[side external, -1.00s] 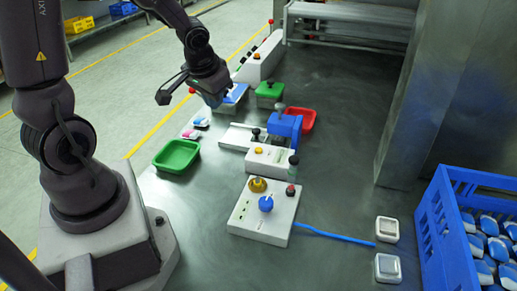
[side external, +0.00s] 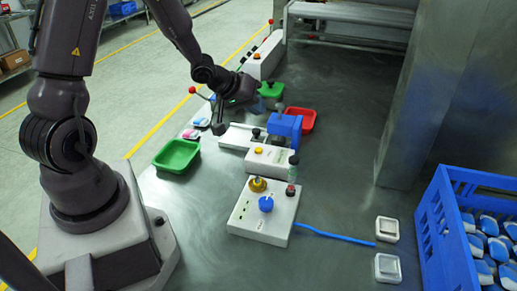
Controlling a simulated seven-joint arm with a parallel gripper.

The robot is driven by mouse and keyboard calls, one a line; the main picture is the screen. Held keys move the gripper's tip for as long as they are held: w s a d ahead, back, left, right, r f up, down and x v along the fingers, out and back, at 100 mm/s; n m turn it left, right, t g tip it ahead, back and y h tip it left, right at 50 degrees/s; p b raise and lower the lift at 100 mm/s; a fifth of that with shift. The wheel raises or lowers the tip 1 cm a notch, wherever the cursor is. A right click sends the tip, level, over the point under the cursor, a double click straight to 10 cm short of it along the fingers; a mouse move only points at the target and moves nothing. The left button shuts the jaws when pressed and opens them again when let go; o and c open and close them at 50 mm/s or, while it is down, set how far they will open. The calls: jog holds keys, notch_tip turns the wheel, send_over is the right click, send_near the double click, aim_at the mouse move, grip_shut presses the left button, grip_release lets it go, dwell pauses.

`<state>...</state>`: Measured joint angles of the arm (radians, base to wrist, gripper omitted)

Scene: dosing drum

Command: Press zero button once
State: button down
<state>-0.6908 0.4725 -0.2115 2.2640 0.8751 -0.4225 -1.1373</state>
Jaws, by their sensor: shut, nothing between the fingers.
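No button label is readable, so I cannot tell for certain which one is the zero button. An orange button (side external: 258,150) sits on the low white unit (side external: 280,158) in the middle of the table, in front of a blue stand (side external: 285,124). My gripper (side external: 257,105) is shut and empty, above the table behind and left of that unit. It is clear of the orange button; its fingertips are small and hard to make out. A white control box (side external: 240,215) in front carries a yellow knob (side external: 258,184), a blue knob (side external: 266,204) and a red button (side external: 291,190).
A green tray (side external: 176,156) lies at left and a red tray (side external: 303,118) behind the stand. Another white unit (side external: 262,66) is at the back. A blue crate (side external: 437,215) is at right.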

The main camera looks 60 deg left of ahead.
aim_at(257, 148)
jog(key=shift+f, duration=4.45)
jog(key=shift+f, duration=0.1)
jog(key=shift+f, duration=0.3)
jog(key=shift+f, duration=0.5)
jog(key=shift+r, duration=0.95)
jog(key=shift+r, duration=2.5)
